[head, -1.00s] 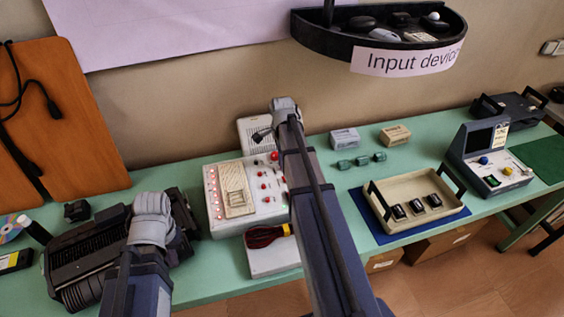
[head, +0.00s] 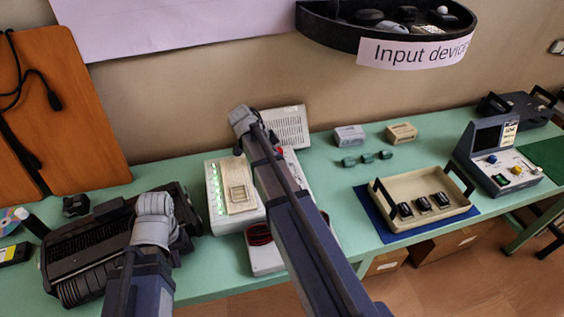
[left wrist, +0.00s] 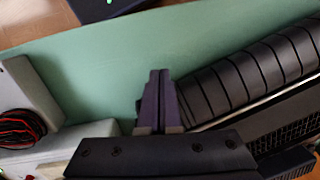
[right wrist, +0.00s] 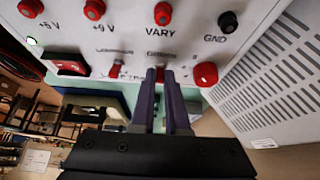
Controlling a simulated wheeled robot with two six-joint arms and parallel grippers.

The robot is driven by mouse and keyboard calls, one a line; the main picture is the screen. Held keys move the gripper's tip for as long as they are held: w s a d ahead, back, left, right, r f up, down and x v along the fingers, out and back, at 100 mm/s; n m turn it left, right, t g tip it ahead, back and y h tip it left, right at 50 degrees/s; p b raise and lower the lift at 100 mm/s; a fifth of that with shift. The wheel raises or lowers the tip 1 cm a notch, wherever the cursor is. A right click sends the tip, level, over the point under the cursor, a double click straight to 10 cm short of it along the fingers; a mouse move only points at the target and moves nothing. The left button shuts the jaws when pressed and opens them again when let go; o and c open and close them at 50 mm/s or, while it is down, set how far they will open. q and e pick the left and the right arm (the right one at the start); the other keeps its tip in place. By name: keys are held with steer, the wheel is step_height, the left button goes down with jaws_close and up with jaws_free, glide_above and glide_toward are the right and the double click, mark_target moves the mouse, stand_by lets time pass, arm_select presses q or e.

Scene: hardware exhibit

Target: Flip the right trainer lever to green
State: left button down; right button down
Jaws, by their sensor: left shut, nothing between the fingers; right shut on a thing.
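The trainer (head: 217,216) is a white box with a breadboard and a column of green lights on its left. In the right wrist view its panel (right wrist: 205,50) shows red and black terminals and two slots with red levers. The right lever (right wrist: 168,68) is at the tips of my right gripper (right wrist: 161,72), which is shut on it and partly hides it. The left lever (right wrist: 116,70) stands free beside it. In the head view my right arm covers part of the trainer. My left gripper (left wrist: 160,73) is shut and empty, above the table beside a black ribbed machine (left wrist: 250,75).
A white box with a red and black cable coil (head: 258,235) lies in front of the trainer. A grilled white unit (head: 285,125) stands behind it. A beige tray (head: 440,215) and a blue-grey console (head: 483,150) are to the right. A shelf (head: 340,35) hangs above.

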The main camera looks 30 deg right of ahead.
arm_select(q)
steer(key=shift+f+b, duration=0.55)
steer(key=shift+f, duration=0.25)
arm_select(e)
steer(key=shift+a+f+h, duration=0.2)
steer(key=shift+a+h, duration=0.05)
steer(key=shift+h, duration=0.35)
steer(key=shift+r, duration=0.1)
steer(key=c, duration=0.9)
jaws_free()
steer(key=shift+r, duration=0.1)
steer(key=p+v, duration=0.6)
steer(key=v, duration=0.1)
steer(key=shift+w, duration=0.15)
steer(key=shift+a+r, duration=0.25)
arm_select(q)
step_height(320, 180, up, 6)
arm_select(e)
steer(key=shift+f, duration=0.1)
